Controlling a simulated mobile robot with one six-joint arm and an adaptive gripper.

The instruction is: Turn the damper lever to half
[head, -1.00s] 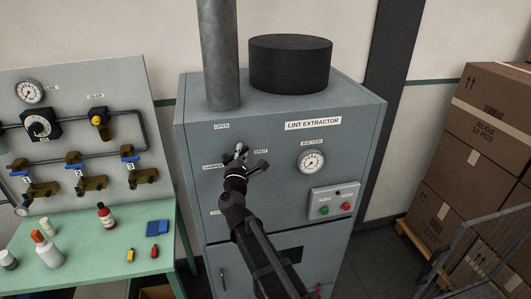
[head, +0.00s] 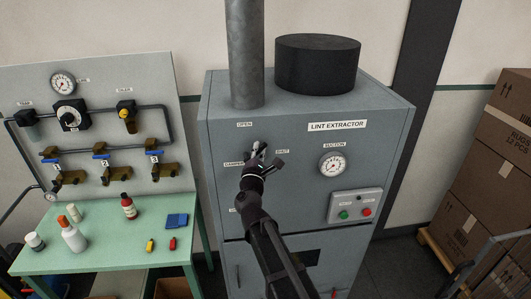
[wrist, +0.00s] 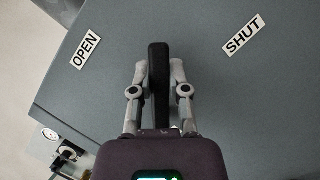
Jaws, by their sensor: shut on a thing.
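The damper lever (wrist: 158,80) is a dark bar on the front of the grey lint extractor. In the wrist view it stands upright between the two fingers of my gripper (wrist: 160,76), which is shut on it. The OPEN label (wrist: 86,50) lies to its left and the SHUT label (wrist: 243,36) to its right, so the lever points between them. In the head view my gripper (head: 258,151) is at the lever, below the OPEN label (head: 245,124) and left of the SHUT label (head: 282,151). My gripper and arm hide most of the lever there.
The extractor (head: 300,105) carries a suction gauge (head: 333,164) and a button box (head: 355,206) right of my arm. A green table (head: 105,258) with bottles stands at the left, under a valve panel (head: 100,130). Cardboard boxes (head: 490,170) are stacked at the right.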

